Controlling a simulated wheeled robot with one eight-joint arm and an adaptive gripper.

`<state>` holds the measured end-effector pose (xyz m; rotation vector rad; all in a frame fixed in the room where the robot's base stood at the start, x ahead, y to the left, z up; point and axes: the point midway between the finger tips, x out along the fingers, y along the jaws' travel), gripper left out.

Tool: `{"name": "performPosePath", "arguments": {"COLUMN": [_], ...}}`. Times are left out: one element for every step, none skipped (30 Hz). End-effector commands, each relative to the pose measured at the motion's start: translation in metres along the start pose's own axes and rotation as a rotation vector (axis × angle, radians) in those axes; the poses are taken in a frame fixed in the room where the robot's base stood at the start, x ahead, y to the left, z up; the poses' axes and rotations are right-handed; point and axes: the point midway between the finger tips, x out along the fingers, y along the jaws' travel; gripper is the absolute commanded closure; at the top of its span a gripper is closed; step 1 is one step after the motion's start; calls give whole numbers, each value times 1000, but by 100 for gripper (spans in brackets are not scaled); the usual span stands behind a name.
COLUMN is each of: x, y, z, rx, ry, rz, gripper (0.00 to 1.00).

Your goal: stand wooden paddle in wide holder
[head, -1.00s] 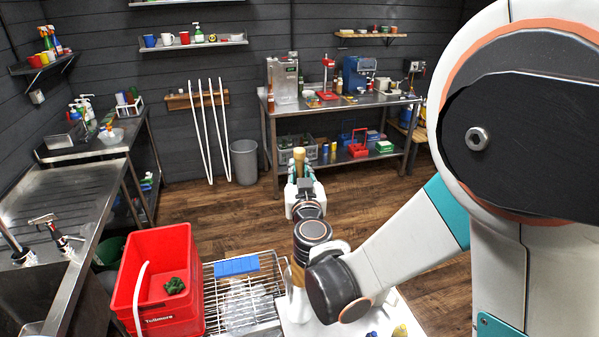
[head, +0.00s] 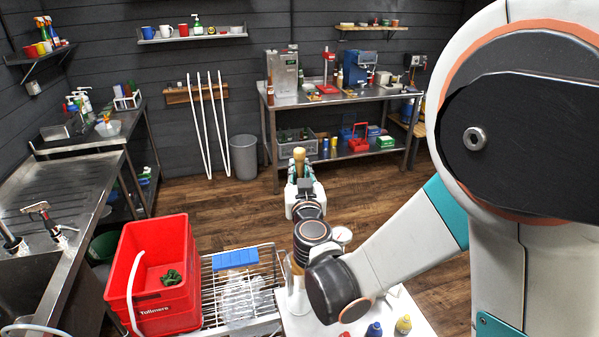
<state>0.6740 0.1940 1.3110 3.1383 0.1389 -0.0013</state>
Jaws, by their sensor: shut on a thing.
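My gripper (head: 301,180) is in the middle of the head view, seen from behind, and points away from me. It is shut on the wooden paddle (head: 299,156), whose light brown rounded end sticks up above the fingers. The rest of the paddle is hidden behind my gripper and wrist. I cannot make out the wide holder for certain. A clear, pale upright vessel (head: 296,296) stands partly hidden behind my arm on the white table (head: 415,318).
A red crate (head: 150,312) and a wire rack (head: 215,302) with a blue block stand at the lower left. Small blue and yellow-capped bottles (head: 403,325) are at the white table's front. A grey bin (head: 243,158) and steel bench (head: 345,101) stand behind; the floor between is clear.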

Motion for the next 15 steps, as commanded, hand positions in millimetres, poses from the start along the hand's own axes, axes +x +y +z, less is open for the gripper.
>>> {"name": "performPosePath", "arguments": {"x": [0,0,0,0,0,0,0,0,0,0,0,0,0,0,0], "y": [0,0,0,0,0,0,0,0,0,0,0,0,0,0,0], "z": [0,0,0,0,0,0,0,0,0,0,0,0,0,0,0], "rx": [0,0,0,0,0,0,0,0,0,0,0,0,0,0,0], "ry": [0,0,0,0,0,0,0,0,0,0,0,0,0,0,0], "rz": [0,0,0,0,0,0,0,0,0,0,0,0,0,0,0], "gripper": [100,100,100,100,100,100,80,73,64,59,59,59,59,59,59]}}
